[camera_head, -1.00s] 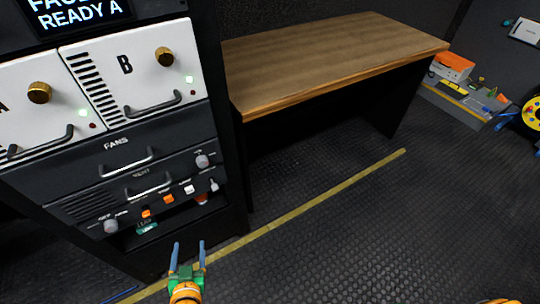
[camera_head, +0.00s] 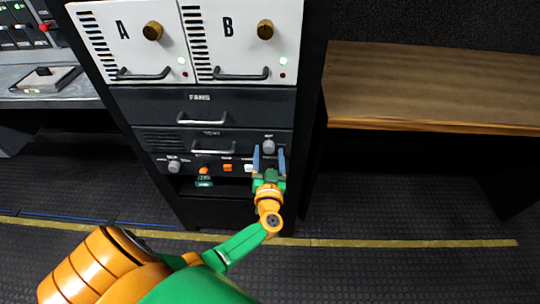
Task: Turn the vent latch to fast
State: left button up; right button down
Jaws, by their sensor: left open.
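The rack's vent drawer (camera_head: 160,138) is a dark panel with a grey bar handle (camera_head: 213,150) and a small VENT label. A round grey knob (camera_head: 269,146) sits at its right end, under a tiny label I cannot read clearly. Which control is the vent latch, and its setting, I cannot tell for sure. My left gripper (camera_head: 268,156) is open, its two blue fingers pointing up on either side of the knob in the picture. Contact cannot be told. The gripper hides part of the control row below. My right gripper is out of view.
Below the vent drawer are another grey knob (camera_head: 173,167), orange switches (camera_head: 228,167) and a white switch (camera_head: 249,168). The FANS drawer (camera_head: 150,105) and white A and B units are above. A wooden bench (camera_head: 430,90) stands right, a console (camera_head: 60,95) left.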

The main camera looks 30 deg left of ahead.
pick_arm(q)
grip_shut()
jog(key=shift+n, duration=0.3)
jog(key=n+p, duration=0.1)
jog(key=n, duration=1)
jog(key=shift+s+a+n, duration=0.1)
jog(key=shift+n, duration=0.3)
jog(key=n, duration=0.4)
jog(key=shift+n+h, duration=0.4)
jog(key=shift+b, duration=0.3)
